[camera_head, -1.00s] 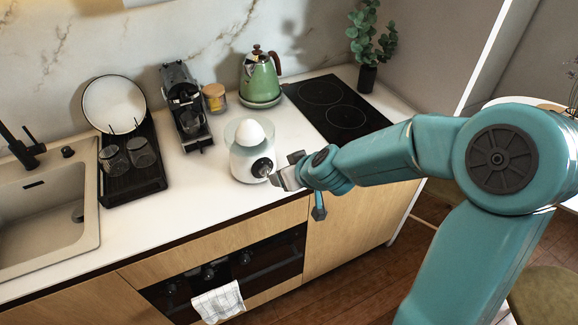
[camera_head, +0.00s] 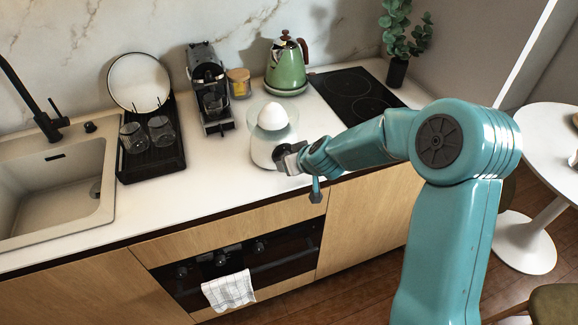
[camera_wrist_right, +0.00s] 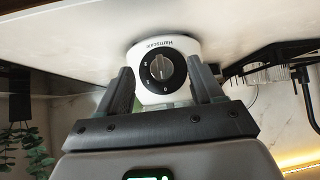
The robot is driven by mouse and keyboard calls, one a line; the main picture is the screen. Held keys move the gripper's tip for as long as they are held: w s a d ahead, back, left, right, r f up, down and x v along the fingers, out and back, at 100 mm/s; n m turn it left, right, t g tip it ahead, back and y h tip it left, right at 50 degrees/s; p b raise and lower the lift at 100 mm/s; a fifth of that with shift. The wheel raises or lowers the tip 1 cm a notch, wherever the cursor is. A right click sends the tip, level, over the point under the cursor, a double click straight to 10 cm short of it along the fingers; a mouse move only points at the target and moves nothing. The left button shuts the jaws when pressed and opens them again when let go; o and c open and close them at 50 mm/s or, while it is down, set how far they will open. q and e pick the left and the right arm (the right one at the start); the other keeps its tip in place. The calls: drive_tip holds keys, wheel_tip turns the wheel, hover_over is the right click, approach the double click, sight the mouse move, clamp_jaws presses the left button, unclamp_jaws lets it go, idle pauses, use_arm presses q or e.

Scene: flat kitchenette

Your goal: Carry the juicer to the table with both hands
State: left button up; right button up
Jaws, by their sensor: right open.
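The juicer (camera_head: 262,152) is white with a clear bowl and a white cone, and stands upright on the counter near its front edge. My right gripper (camera_head: 284,160) is at its front right side by the dark dial. In the right wrist view the juicer (camera_wrist_right: 181,48) appears upside down with its dial facing me, between the two spread fingers of my open right gripper (camera_wrist_right: 163,80). I cannot tell whether the fingers touch it. The round white table (camera_head: 545,128) is at the right edge of the head view. My left gripper is not in view.
A green kettle (camera_head: 287,68), a coffee machine (camera_head: 208,85) and a jar (camera_head: 239,83) stand behind the juicer. A black hob (camera_head: 352,92) is to the right, a dish rack (camera_head: 150,158) and sink (camera_head: 45,195) to the left. A chair (camera_head: 555,304) shows at lower right.

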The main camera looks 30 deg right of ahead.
sight(264, 154)
drive_tip(key=shift+b+x, duration=0.3)
drive_tip(key=shift+x, duration=1.85)
drive_tip(key=shift+w+f, duration=0.1)
clamp_jaws()
